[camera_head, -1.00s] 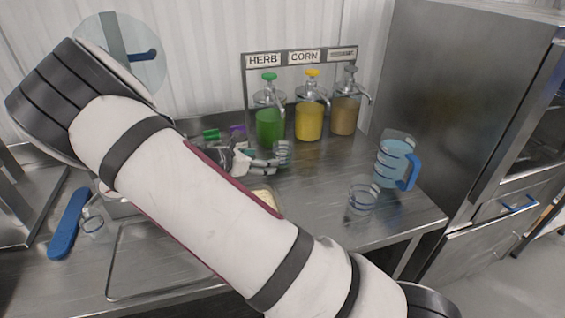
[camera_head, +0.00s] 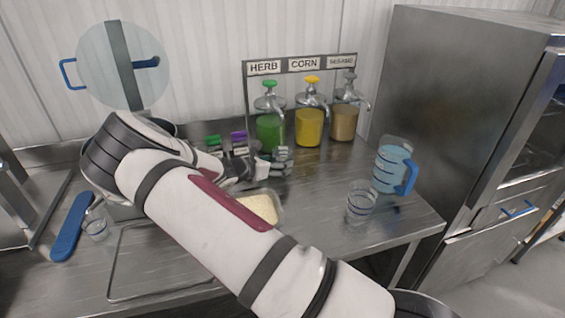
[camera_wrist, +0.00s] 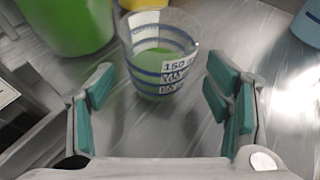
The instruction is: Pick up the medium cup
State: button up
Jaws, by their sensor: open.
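A clear cup (camera_wrist: 160,62) with blue bands and a "150" label stands upright in the wrist view, ahead of my gripper (camera_wrist: 160,88). My gripper is open, with one teal-padded finger on each side, and the cup stands at the far end of the gap between them. Another clear cup (camera_head: 361,202) stands at right, and a small one (camera_head: 96,229) at left.
Herb (camera_head: 270,133), corn (camera_head: 309,127) and sesame (camera_head: 344,122) dispensers stand close behind the cup. A blue-handled pitcher (camera_head: 391,168) stands at right. A tub of rice (camera_head: 260,208) lies near my arm. The counter between the tub and the right cup is clear.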

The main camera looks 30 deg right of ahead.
aim_at(283, 161)
jog(key=x, duration=0.4)
jog(key=shift+c, duration=0.6)
jog(key=c, duration=1.3)
jog(key=shift+r, duration=0.1)
jog(key=shift+c, duration=0.2)
